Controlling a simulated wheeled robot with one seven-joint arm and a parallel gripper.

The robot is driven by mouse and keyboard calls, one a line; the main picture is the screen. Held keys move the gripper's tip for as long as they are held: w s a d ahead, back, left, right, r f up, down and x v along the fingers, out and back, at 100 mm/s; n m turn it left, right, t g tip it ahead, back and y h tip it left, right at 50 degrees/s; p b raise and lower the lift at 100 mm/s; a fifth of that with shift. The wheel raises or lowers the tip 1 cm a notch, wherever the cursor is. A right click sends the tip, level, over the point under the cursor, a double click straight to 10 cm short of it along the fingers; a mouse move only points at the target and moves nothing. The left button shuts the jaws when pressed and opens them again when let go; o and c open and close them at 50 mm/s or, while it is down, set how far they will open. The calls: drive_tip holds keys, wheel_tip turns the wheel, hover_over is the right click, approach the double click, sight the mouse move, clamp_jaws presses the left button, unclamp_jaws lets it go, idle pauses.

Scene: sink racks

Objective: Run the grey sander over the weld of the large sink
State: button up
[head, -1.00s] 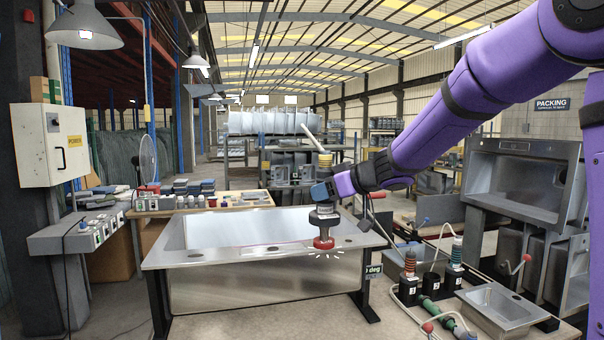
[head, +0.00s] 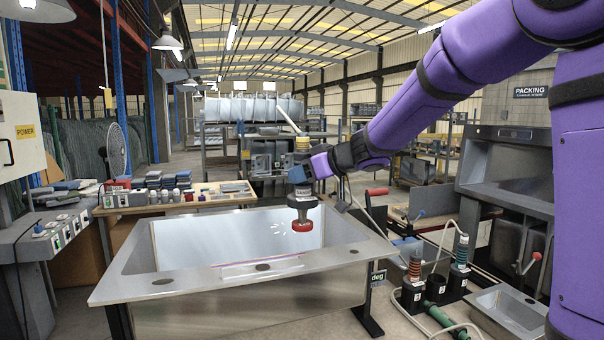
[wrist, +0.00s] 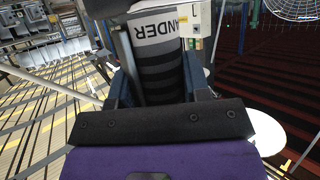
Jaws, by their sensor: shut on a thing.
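The large sink (head: 240,306) stands on dark legs in front of me, its steel rim wide and its basin open. A thin reddish and bluish weld line (head: 262,264) runs along the inside of its near rim. My gripper (head: 302,172) is shut on the grey sander (head: 302,200), whose red disc points down over the basin's right part. White spark marks show beside the disc. I cannot tell whether the disc touches metal. The wrist view shows the sander's ribbed grip (wrist: 158,75) between the fingers, with part of its label readable.
A small sink (head: 508,310) and numbered tool holders (head: 412,292) with hoses stand at the right. A bench (head: 215,200) with small containers lies behind the large sink. A control panel (head: 45,235) is at the left, and a large steel unit (head: 508,165) at the right.

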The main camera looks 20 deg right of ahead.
sight(310, 194)
drive_tip(key=shift+f, duration=3.4)
drive_tip(key=shift+a, duration=0.15)
